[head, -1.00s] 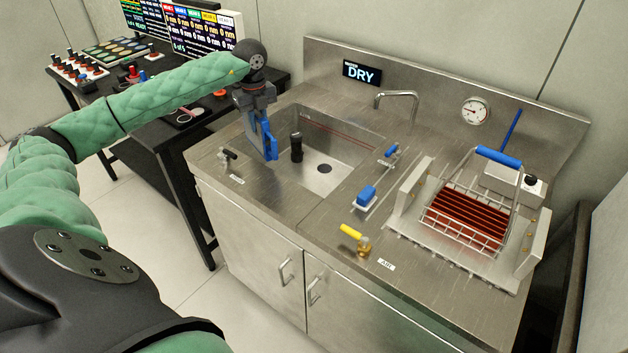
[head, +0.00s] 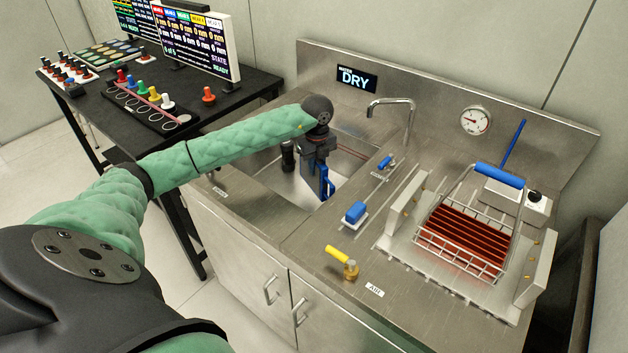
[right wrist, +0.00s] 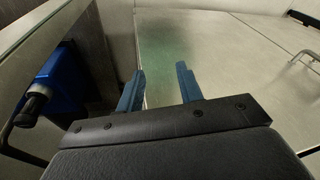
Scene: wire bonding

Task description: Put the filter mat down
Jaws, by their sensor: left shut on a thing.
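My left gripper (head: 325,183) points down over the sink basin (head: 270,176), its blue fingers closed near the basin's right side. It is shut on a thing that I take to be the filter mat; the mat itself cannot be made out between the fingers. Whether it touches the basin floor cannot be told. My right gripper (right wrist: 160,84) is open and empty in the right wrist view, its two blue fingers apart above a pale surface.
A black cylinder (head: 287,155) stands in the basin. A wire basket (head: 447,240) with dark red slats stands further right.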

